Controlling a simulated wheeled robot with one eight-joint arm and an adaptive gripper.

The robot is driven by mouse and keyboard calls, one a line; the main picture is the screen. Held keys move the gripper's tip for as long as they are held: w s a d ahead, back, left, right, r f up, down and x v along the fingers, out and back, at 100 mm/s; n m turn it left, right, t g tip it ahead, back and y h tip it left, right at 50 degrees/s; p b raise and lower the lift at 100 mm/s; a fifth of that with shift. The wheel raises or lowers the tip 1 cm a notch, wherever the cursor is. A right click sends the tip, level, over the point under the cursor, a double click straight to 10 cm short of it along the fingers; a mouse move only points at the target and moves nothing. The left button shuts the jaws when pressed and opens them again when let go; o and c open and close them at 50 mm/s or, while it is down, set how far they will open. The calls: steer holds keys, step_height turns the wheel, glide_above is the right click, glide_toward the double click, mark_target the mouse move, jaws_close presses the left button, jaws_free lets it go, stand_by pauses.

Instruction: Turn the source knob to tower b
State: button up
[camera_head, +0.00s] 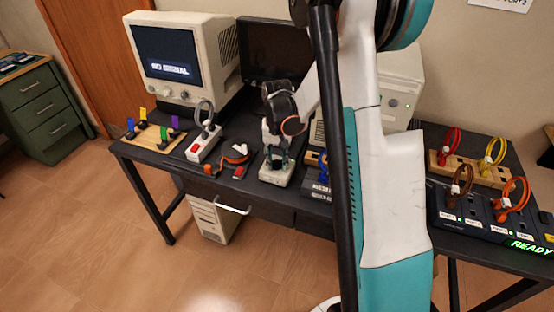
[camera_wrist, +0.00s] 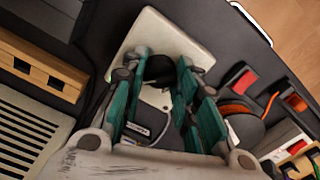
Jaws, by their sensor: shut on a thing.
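The source knob (camera_wrist: 158,68) is dark and round, on a cream box (camera_wrist: 148,32) in the wrist view. The same cream box (camera_head: 276,174) stands near the table's front edge in the head view. My gripper (camera_wrist: 154,76) is over the box with its teal fingers on either side of the knob, shut on it. In the head view my gripper (camera_head: 275,156) points down at the box and hides the knob. The fingers cover much of the box's face, and I cannot read a tower b mark or the knob's pointing direction.
A white power strip (camera_head: 203,144) and an orange-cabled part (camera_head: 236,155) lie left of the box. A monitor reading "NO SIGNAL" (camera_head: 166,54) stands behind. A dark port panel (camera_head: 480,214) with looped cables is at right. In the wrist view, a slotted wooden block (camera_wrist: 42,68) is left.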

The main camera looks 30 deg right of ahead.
mark_target(277, 160)
steer(key=o, duration=1.1)
step_height(277, 160, up, 12)
stand_by(0.4)
